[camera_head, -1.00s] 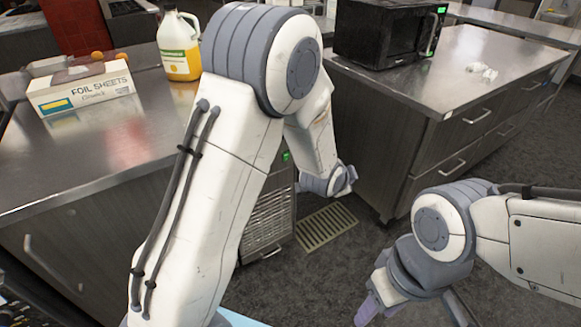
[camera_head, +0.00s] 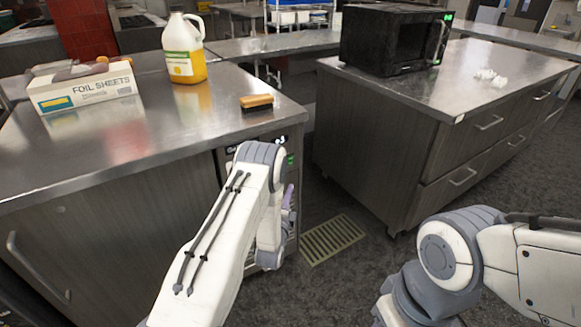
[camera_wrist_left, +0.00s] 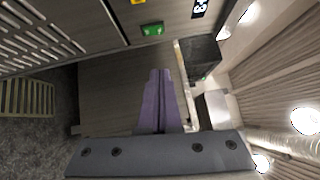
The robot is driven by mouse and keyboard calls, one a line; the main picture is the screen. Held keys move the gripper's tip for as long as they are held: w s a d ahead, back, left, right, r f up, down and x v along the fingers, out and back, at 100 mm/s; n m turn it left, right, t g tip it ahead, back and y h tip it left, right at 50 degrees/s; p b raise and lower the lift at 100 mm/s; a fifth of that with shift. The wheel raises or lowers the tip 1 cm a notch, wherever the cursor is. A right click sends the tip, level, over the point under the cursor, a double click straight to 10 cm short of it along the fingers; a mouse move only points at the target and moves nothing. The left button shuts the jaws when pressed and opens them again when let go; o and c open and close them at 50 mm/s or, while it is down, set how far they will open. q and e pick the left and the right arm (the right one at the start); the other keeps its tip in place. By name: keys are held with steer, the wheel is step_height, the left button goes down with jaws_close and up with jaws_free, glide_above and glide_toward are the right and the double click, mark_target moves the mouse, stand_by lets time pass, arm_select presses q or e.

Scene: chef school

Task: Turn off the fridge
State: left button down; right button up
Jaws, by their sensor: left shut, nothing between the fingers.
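The fridge is the under-counter unit in the left counter's end. Its control panel (camera_head: 262,142) shows partly above my left arm, with a lit display (camera_head: 281,140) and a green switch (camera_head: 290,159). In the left wrist view the panel is sideways at the top, with the green switch (camera_wrist_left: 152,29) and the lit display (camera_wrist_left: 200,8). My left gripper (camera_head: 289,196) is shut and empty, its purple fingers in front of the fridge below the switch. In the wrist view the fingers (camera_wrist_left: 160,73) are apart from the switch. My arm hides much of the fridge front.
On the left counter (camera_head: 150,135) are a foil sheets box (camera_head: 90,88), a yellow jug (camera_head: 184,50) and a brush (camera_head: 257,102). A black microwave (camera_head: 392,40) stands on the right counter (camera_head: 400,85). A floor grate (camera_head: 331,240) lies in the aisle. My right arm is at lower right.

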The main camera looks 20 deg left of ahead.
arm_select(q)
glide_toward(293, 158)
steer(key=w+d, duration=0.2)
steer(key=w, duration=0.1)
steer(key=w+a, duration=0.2)
steer(key=shift+w+a+r, duration=0.35)
steer(key=shift+a, duration=0.1)
